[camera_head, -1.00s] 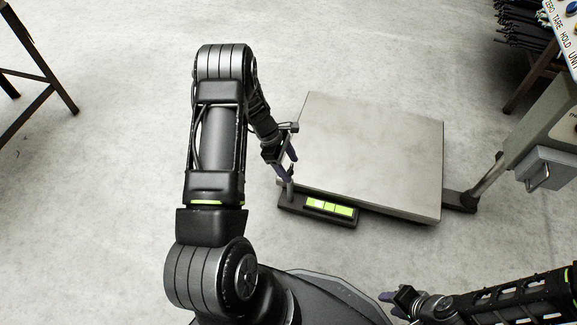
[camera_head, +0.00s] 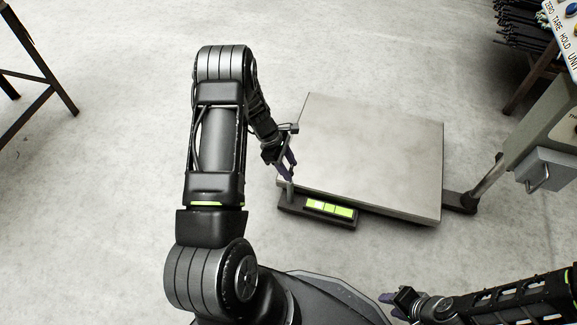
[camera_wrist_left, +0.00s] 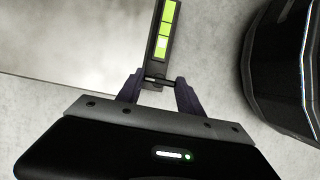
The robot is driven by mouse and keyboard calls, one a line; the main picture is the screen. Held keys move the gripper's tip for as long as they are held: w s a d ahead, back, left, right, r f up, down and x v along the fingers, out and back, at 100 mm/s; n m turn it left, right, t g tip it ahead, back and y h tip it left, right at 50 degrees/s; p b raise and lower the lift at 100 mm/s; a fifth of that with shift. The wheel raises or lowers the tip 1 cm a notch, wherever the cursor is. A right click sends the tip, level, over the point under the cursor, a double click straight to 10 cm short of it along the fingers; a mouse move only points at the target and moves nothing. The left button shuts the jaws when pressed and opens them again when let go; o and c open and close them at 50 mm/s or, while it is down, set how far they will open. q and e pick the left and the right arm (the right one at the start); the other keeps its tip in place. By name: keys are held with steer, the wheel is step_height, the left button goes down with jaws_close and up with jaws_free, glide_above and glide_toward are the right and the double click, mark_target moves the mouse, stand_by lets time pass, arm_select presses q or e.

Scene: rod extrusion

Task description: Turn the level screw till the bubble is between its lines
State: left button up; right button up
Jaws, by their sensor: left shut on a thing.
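The level (camera_head: 347,211) is a dark bar with a yellow-green vial, at the front left edge of the scale; it also shows in the left wrist view (camera_wrist_left: 166,20). Dark lines cross the vial. The pale bubble (camera_wrist_left: 162,42) appears in the end section nearest my left gripper, outside the middle section between the lines. The grey level screw (camera_head: 290,190) stands upright at the bar's left end. My left gripper (camera_head: 289,174) is shut on its top; the fingers (camera_wrist_left: 158,82) hide part of it. My right gripper (camera_head: 388,298) is low in the picture, away from the scale, its opening unclear.
The steel scale platform (camera_head: 370,150) lies just right of my left gripper. A post with a grey display box (camera_head: 540,130) stands at the right. A rack with dark rods (camera_head: 525,30) is at the top right.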

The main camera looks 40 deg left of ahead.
arm_select(q)
steer(key=shift+m, duration=0.3)
steer(key=m+g+b, duration=0.1)
steer(key=m, duration=0.3)
steer(key=shift+w+f+g+b, duration=0.1)
steer(key=shift+w+g+b, duration=0.05)
steer(key=shift+g+b, duration=0.25)
steer(key=m, duration=0.2)
steer(key=m+g+b, duration=0.1)
steer(key=m, duration=0.1)
steer(key=shift+w+m+g+y, duration=0.1)
steer(key=shift+m+g+y, duration=0.2)
steer(key=shift+m, duration=0.1)
steer(key=m, duration=0.2)
steer(key=m+g+b, duration=0.1)
steer(key=m, duration=0.1)
steer(key=shift+w+d+g+y, duration=0.1)
steer(key=shift+g+y, duration=0.2)
steer(key=shift+y, duration=0.1)
steer(key=shift+d+m+g+y+b, duration=0.1)
steer(key=shift+m+g+y+b, duration=0.45)
steer(key=shift+m, duration=1.65)
steer(key=shift+t+y, duration=0.25)
steer(key=o, duration=1.4)
